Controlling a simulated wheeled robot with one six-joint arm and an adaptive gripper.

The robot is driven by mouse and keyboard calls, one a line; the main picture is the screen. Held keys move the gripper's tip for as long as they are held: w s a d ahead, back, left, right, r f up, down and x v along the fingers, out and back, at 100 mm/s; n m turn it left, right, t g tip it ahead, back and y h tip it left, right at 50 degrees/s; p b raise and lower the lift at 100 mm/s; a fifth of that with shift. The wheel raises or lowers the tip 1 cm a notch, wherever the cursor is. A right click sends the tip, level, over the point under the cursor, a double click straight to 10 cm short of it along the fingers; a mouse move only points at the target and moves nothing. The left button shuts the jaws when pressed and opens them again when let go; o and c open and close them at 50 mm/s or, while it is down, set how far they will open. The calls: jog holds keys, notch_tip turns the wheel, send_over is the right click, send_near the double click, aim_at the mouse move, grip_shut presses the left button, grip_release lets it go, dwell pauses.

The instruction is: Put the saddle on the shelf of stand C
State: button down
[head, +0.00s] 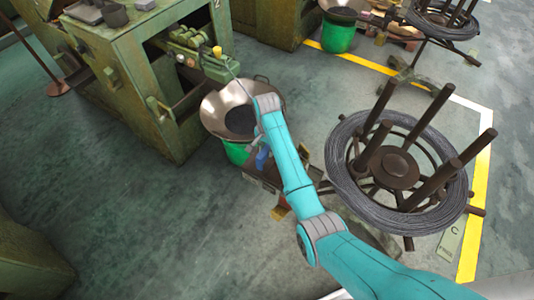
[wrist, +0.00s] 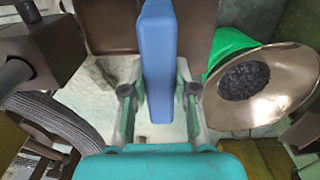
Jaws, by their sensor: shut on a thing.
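A blue block-like piece, which I take to be the saddle (wrist: 157,62), stands between the fingers of my gripper (wrist: 160,97) in the wrist view. My gripper is shut on it. In the head view the saddle (head: 262,157) is a small blue patch, largely hidden by my arm. A stand with dark upright posts and a wire coil (head: 345,150) is at the right, with a floor plate marked C (head: 450,242) beside it. A brown plate (wrist: 110,35), possibly its shelf, shows behind the saddle; I cannot tell whether they touch.
A metal pan (head: 215,105) with dark pieces sits on a green bucket (head: 236,152) close to my gripper. A green machine (head: 140,70) stands at upper left. Another coil stand (head: 440,22) is at the back.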

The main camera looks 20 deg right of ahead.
jog(key=shift+f, duration=1.5)
jog(key=shift+f, duration=0.1)
jog(key=c, duration=0.9)
grip_release()
notch_tip(320, 180, up, 12)
jog(key=shift+r, duration=0.1)
